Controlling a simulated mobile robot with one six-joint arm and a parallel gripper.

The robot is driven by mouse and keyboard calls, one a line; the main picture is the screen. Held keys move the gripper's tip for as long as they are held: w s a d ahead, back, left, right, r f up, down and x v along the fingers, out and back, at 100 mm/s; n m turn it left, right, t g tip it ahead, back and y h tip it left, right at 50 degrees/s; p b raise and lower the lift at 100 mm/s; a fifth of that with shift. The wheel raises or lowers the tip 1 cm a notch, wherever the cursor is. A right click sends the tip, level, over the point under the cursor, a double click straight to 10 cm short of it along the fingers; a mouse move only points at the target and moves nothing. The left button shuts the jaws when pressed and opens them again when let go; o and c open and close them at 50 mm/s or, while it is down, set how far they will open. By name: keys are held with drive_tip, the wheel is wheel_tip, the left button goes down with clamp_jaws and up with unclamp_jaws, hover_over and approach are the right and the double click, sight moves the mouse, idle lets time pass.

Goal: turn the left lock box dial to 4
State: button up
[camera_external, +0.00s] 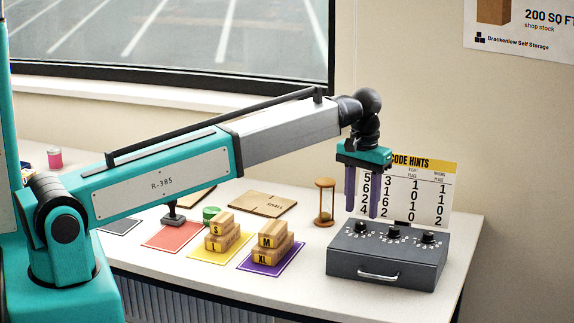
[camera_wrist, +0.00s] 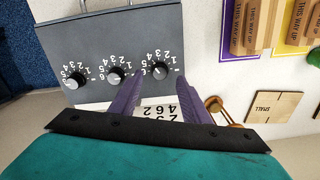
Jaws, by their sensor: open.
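The grey lock box (camera_external: 385,270) stands at the right end of the table, with three black dials in a row on its top. The left dial (camera_external: 360,227) is the right-hand one in the wrist view (camera_wrist: 160,72); its setting is too small to read. The middle dial (camera_external: 393,233) and right dial (camera_external: 428,238) are beside it. My gripper (camera_external: 362,210) points down above the left dial, fingers apart and empty. In the wrist view its purple fingertips (camera_wrist: 160,82) appear on either side of that dial's near edge; I cannot tell whether they touch anything.
A code hints card (camera_external: 430,185) stands behind the box, partly hidden by my gripper. An hourglass (camera_external: 325,202) stands left of it. Small cartons (camera_external: 268,250) sit on coloured mats further left, with a flat carton (camera_external: 262,204) behind.

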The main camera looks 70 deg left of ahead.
sight(361, 222)
wheel_tip(361, 222, up, 10)
drive_tip(key=p, duration=0.5)
drive_tip(key=shift+r, duration=0.1)
idle(0.4)
